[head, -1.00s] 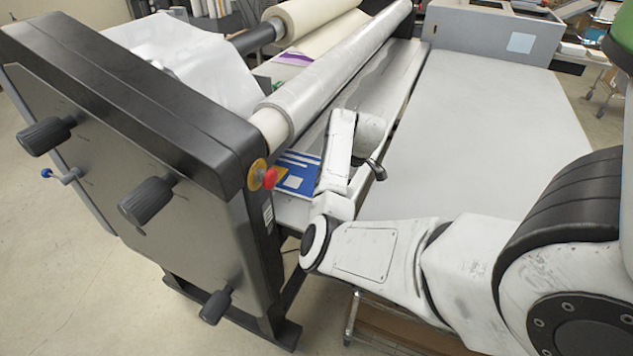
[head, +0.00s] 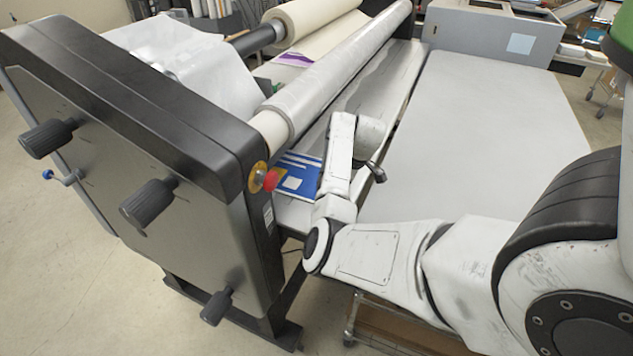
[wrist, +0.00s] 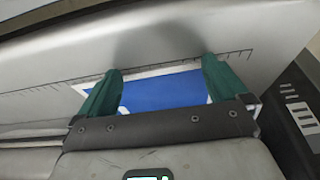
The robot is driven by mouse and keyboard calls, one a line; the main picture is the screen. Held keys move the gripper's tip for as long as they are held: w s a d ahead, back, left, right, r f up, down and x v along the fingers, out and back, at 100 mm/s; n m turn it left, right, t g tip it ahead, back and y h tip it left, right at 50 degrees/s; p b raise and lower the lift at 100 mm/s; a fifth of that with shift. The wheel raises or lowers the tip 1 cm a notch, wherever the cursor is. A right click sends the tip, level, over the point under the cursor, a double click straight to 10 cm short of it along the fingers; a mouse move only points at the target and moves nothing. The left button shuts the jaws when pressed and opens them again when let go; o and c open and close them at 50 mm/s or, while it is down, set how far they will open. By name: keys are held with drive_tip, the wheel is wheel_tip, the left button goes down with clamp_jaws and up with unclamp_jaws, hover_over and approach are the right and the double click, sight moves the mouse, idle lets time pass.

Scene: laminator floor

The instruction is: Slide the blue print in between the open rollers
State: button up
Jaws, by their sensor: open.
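The blue print (head: 300,178) lies flat on the machine's metal infeed table, below the front roller, in the head view. It has white lines, a white square and a little orange at its left. The light front roller (head: 330,78) runs across the machine above the table; the gap under it cannot be made out. In the wrist view my gripper (wrist: 161,68) has two green fingers spread apart over the print (wrist: 165,93), which shows blue with a white edge between them. I cannot tell whether they touch it. In the head view my wrist hides the gripper.
The dark machine end housing (head: 150,120), with black knobs and a red button (head: 271,180), stands left of the print. A wide grey table (head: 490,120) is clear at the right. A cream roll (head: 310,20) and a purple-marked sheet (head: 296,60) are behind the front roller.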

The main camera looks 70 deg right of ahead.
drive_tip(key=shift+d, duration=0.15)
drive_tip(key=shift+d+b, duration=0.3)
drive_tip(key=shift+d, duration=0.25)
drive_tip(key=shift+w, duration=0.4)
drive_tip(key=shift+s+p, duration=0.4)
drive_tip(key=shift+s, duration=0.2)
idle(0.6)
drive_tip(key=shift+v, duration=3.25)
